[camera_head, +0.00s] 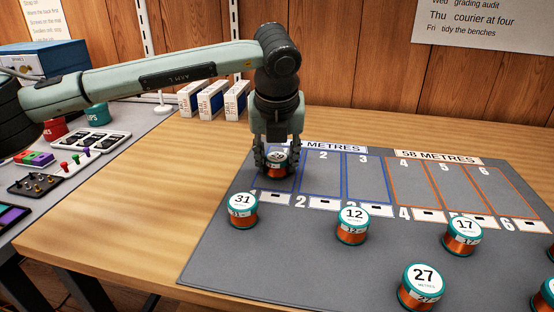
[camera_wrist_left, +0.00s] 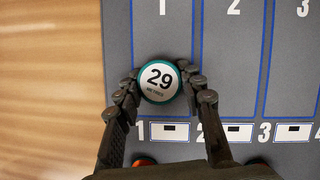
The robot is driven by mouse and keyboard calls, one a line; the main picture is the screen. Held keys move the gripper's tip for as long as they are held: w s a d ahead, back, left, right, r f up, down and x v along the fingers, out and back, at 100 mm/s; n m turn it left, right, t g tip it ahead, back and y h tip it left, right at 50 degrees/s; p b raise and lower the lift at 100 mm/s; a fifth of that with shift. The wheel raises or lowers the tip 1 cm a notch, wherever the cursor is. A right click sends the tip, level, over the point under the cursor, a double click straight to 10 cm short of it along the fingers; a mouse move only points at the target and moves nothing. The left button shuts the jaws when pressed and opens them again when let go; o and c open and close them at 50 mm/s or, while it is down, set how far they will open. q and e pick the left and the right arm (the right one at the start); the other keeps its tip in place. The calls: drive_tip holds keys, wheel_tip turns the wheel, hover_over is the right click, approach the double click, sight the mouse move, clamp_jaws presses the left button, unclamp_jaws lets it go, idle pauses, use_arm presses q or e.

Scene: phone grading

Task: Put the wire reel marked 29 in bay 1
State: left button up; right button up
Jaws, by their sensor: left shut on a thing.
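The wire reel marked 29 (camera_head: 277,165) has copper wire and a teal rim. It also shows in the left wrist view (camera_wrist_left: 159,80), with its white label face up. My left gripper (camera_head: 278,155) points down and is shut on this reel, one finger on each side. The reel is over the lower part of bay 1 (camera_wrist_left: 163,30), a blue-outlined strip with a 1 at its top and bottom. I cannot tell whether the reel touches the mat. My right gripper is not in view.
On the grey mat (camera_head: 225,270), reels marked 31 (camera_head: 243,211), 12 (camera_head: 353,226), 17 (camera_head: 464,234) and 27 (camera_head: 421,288) stand in front of the bays. Bays 2 and 3 are empty, as are the orange-outlined bays 4 to 6. Small boxes (camera_head: 211,100) stand behind.

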use_arm(q)
drive_tip(key=o, duration=1.1)
drive_tip(key=shift+r, duration=0.1)
drive_tip(key=shift+s+r, duration=0.2)
drive_tip(key=shift+r, duration=0.45)
drive_tip(key=v, duration=1)
drive_tip(key=shift+s+r, duration=0.25)
drive_tip(key=shift+r, duration=0.05)
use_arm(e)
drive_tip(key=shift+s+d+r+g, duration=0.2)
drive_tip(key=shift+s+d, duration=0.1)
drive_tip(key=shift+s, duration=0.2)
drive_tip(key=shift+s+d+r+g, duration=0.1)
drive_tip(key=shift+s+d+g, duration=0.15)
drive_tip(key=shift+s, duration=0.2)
